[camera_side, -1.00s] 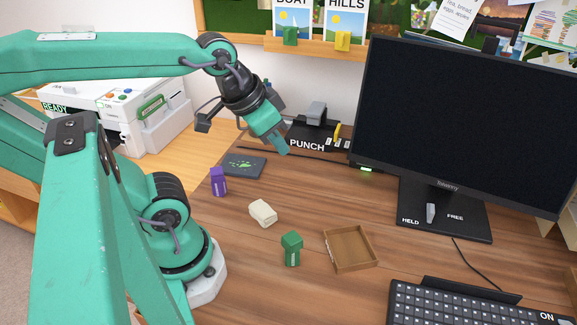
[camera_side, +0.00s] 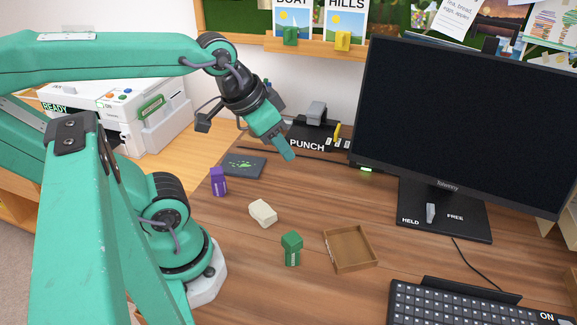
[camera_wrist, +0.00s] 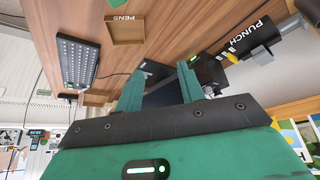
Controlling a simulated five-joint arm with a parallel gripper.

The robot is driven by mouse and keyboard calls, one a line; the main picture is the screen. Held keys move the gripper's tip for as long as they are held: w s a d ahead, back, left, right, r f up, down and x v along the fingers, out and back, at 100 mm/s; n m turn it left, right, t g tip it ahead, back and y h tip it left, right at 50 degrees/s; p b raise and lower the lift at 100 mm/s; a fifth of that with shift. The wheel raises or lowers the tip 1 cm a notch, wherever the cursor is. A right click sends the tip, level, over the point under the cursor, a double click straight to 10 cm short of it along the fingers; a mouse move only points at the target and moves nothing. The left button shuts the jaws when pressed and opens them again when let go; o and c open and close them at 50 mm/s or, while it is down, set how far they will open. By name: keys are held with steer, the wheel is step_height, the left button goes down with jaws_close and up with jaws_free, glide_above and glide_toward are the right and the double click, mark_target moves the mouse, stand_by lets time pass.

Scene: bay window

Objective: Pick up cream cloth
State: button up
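The cream cloth (camera_side: 262,213) is a small folded, block-like bundle on the wooden desk in the side view, between the purple item and the green item. My gripper (camera_side: 288,154) is up and behind it, above the desk, and does not touch it. In the wrist view my gripper (camera_wrist: 160,68) shows two green fingers well apart with nothing held between them. The cloth does not show in the wrist view.
A purple block (camera_side: 219,182), a green block (camera_side: 291,249) and a wooden tray (camera_side: 374,262) surround the cloth. A dark pad (camera_side: 243,167) lies behind. The monitor (camera_side: 455,120) and keyboard (camera_side: 470,305) stand right; a hole punch (camera_side: 316,113) stands behind my gripper.

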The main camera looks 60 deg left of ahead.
steer(key=o, duration=1)
steer(key=n+g, duration=0.2)
steer(key=g, duration=0.4)
glide_above(267, 205)
step_height(267, 205, down, 17)
steer(key=shift+r, duration=0.15)
steer(key=shift+f, duration=1.3)
